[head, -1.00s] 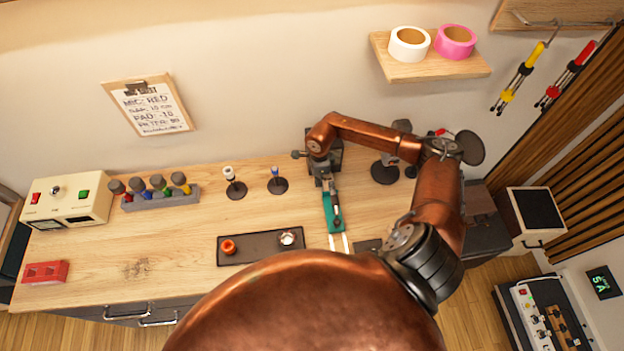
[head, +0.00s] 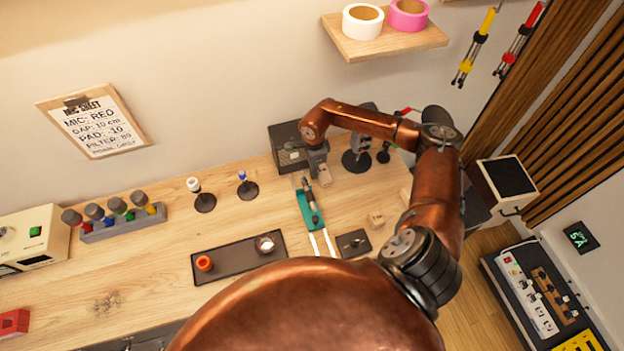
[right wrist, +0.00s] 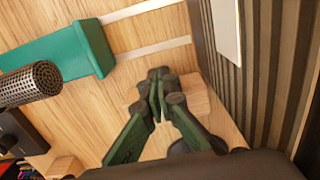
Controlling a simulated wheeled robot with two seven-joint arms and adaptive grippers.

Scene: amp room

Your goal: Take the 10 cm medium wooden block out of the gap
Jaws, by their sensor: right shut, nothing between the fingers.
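My right gripper (head: 319,172) is shut and empty, low over the bench in front of the dark amp (head: 287,150). A pale wooden block (head: 325,179) is right beside its fingertips; I cannot tell if they touch. In the right wrist view the closed fingers (right wrist: 158,82) partly cover this block (right wrist: 197,93), near a dark ribbed face (right wrist: 262,85). The teal mic carriage (head: 312,212) sits on white rails, and it also shows in the right wrist view (right wrist: 55,55) beside the mesh microphone head (right wrist: 32,84). My left gripper is out of view.
More wooden blocks stand to the right, one (head: 376,219) near a small dark plate (head: 353,244). A dark tray (head: 225,262) with an orange knob lies front left. Two small stands (head: 204,201) are left of the carriage.

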